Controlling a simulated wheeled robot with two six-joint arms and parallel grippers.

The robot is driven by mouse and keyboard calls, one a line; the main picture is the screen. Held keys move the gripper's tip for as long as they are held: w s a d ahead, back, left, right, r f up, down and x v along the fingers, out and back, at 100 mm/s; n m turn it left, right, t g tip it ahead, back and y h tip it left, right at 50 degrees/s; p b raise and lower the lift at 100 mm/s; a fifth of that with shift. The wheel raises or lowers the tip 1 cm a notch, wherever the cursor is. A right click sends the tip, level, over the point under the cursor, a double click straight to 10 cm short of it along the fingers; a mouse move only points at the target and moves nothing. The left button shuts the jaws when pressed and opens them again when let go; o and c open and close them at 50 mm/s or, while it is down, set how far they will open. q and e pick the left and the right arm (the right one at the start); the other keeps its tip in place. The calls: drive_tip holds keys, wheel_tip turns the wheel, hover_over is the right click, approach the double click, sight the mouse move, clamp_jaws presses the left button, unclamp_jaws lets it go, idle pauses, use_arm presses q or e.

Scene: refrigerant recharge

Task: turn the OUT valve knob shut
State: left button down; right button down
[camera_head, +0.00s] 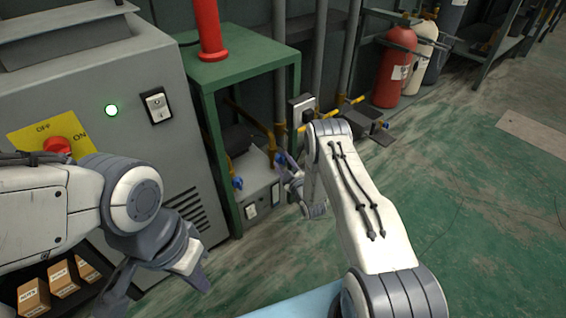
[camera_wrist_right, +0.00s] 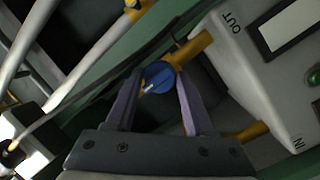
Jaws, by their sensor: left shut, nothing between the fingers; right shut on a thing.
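The blue OUT valve knob (camera_wrist_right: 157,77) sits on a yellow pipe beside the printed OUT label in the right wrist view. My right gripper (camera_wrist_right: 158,82) is shut on this knob, one finger on each side of it. In the head view the right gripper (camera_head: 290,176) reaches the blue knob (camera_head: 280,158) at the green stand, partly hidden by its own wrist. My left gripper (camera_head: 198,280) is shut and empty, low in front of the grey cabinet and away from the valves.
The grey recharge unit (camera_head: 262,196) stands inside the green stand (camera_head: 222,150). Another blue knob (camera_head: 238,183) is to its left. A grey cabinet (camera_head: 130,75) with a red button is at left. A red cylinder (camera_head: 210,30) stands on top of the stand.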

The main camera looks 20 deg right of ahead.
drive_tip(key=shift+f, duration=0.1)
drive_tip(key=c, duration=0.6)
unclamp_jaws()
drive_tip(key=s+p, duration=0.4)
drive_tip(key=s, duration=0.6)
drive_tip(key=shift+s+d+r+p, duration=0.25)
drive_tip(key=shift+d+r+p, duration=0.05)
drive_tip(key=shift+r+p, duration=0.1)
